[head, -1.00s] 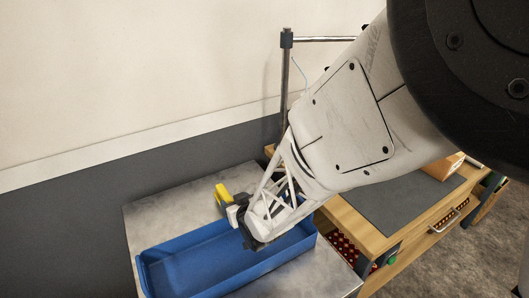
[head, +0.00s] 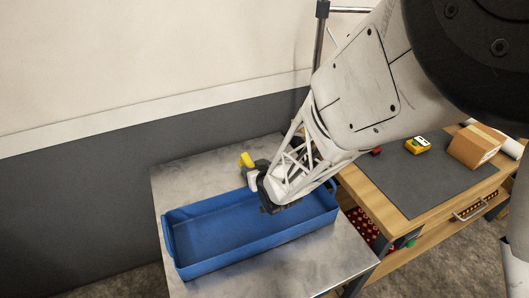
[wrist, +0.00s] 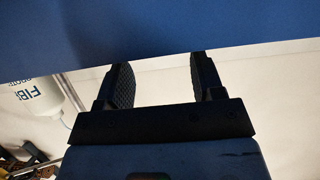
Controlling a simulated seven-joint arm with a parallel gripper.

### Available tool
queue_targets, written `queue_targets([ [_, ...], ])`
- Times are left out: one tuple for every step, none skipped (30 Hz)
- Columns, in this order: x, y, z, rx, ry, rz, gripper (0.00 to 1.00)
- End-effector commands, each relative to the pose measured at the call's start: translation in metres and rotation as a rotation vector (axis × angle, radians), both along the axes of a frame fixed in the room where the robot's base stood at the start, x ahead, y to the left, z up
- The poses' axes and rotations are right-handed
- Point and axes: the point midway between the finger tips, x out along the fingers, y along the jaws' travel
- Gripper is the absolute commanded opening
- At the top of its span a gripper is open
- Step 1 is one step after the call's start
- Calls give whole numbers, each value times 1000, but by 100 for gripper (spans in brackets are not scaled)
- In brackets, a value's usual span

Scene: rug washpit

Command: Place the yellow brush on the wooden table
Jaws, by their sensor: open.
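A small yellow piece, apparently the yellow brush (head: 246,159), shows in the head view at the far side of the blue tray, just beyond my gripper (head: 258,183). The rest of it is hidden, and I cannot tell if the gripper touches it. My gripper is low over the tray's far edge. In the wrist view its two dark fingers (wrist: 160,66) are apart, with no brush visible between them. The wooden table (head: 370,203) is to the right in the head view, with a grey mat on top.
The blue tray (head: 220,256) sits on a metal table (head: 187,180) against the wall. The wooden table holds a cardboard box (head: 473,149), a yellow device (head: 417,146) and a small red item (head: 376,151). Its mat (head: 410,182) is clear at the front. A white bottle (wrist: 32,95) shows in the wrist view.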

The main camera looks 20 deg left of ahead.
Motion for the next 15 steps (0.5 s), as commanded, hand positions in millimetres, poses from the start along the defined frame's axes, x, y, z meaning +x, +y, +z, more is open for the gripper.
queue_targets([
  [0, 0, 0, 0, 0, 0, 62],
  [0, 0, 0, 0, 0, 0, 62],
  [0, 0, 0, 0, 0, 0, 62],
  [0, 0, 0, 0, 0, 0, 62],
  [0, 0, 0, 0, 0, 0, 62],
  [0, 0, 0, 0, 0, 0, 62],
  [0, 0, 0, 0, 0, 0, 62],
  [0, 0, 0, 0, 0, 0, 62],
  [0, 0, -1, 0, 0, 0, 62],
  [1, 1, -1, -1, 1, 0, 62],
  [1, 1, -1, -1, 1, 0, 62],
  [2, 2, -2, -1, 1, 0, 62],
  [3, 3, -2, -1, 1, 0, 62],
  [4, 4, -3, -1, 1, 0, 62],
  [5, 5, -4, -1, 1, 0, 62],
])
